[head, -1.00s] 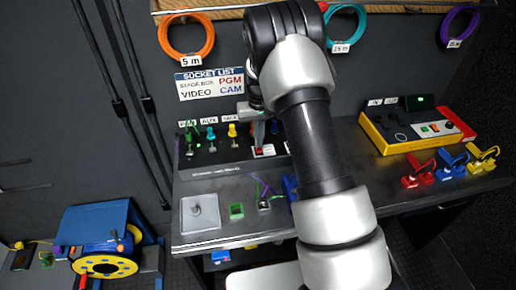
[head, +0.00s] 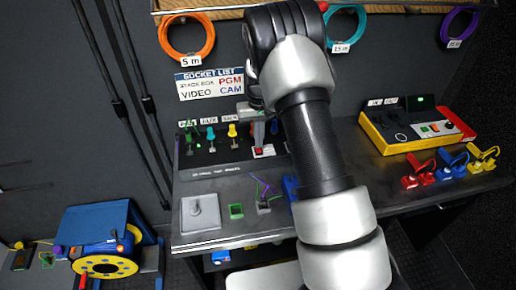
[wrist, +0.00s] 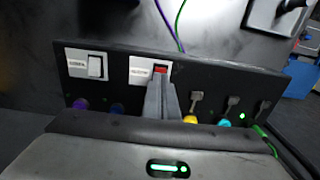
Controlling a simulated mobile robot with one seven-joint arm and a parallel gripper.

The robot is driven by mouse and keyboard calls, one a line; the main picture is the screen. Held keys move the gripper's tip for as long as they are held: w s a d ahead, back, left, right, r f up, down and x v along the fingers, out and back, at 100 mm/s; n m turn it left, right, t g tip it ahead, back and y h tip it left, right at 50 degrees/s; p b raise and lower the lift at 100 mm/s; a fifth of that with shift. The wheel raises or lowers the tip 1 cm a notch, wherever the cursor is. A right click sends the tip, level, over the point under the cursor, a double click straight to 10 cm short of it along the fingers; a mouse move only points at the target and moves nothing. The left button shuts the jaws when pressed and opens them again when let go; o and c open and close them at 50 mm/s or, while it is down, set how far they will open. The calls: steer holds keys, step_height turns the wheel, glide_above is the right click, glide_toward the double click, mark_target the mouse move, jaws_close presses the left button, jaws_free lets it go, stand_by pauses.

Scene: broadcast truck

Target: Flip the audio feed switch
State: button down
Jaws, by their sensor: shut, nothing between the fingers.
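A dark panel (wrist: 205,82) holds two rocker switches, each on a white plate. One rocker is red (wrist: 160,68); it also shows in the head view (head: 264,150) on the panel on the bench. The other is white (wrist: 95,66), to its left in the wrist view. I cannot read the plate labels well enough to tell which is the audio feed. My gripper (wrist: 160,85) is shut and empty, its fingertips pointing down at the red rocker and partly covering it. I cannot tell whether they touch. In the head view my arm hides the panel's right part.
Coloured toggles or plugs (head: 211,134) stand on the panel's left part. Purple and green cables (head: 262,186) lie in front. A yellow-edged console (head: 405,128) and red, blue and yellow connectors (head: 420,175) sit on the right of the bench. A blue cable reel (head: 105,245) stands at lower left.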

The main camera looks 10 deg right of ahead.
steer(key=shift+f+b, duration=0.6)
steer(key=shift+f, duration=0.3)
stand_by(0.7)
steer(key=shift+r, duration=0.1)
step_height(320, 180, up, 7)
steer(key=p, duration=0.4)
stand_by(0.4)
stand_by(0.3)
step_height(320, 180, up, 12)
steer(key=r+t, duration=0.1)
glide_above(259, 150)
steer(key=s, duration=0.5)
steer(key=s+r+t, duration=0.2)
steer(key=s+r, duration=0.7)
steer(key=r, duration=0.1)
steer(key=s+r+t+p, duration=0.1)
steer(key=s+r, duration=0.3)
steer(key=s, duration=1.5)
steer(key=shift+t, duration=0.8)
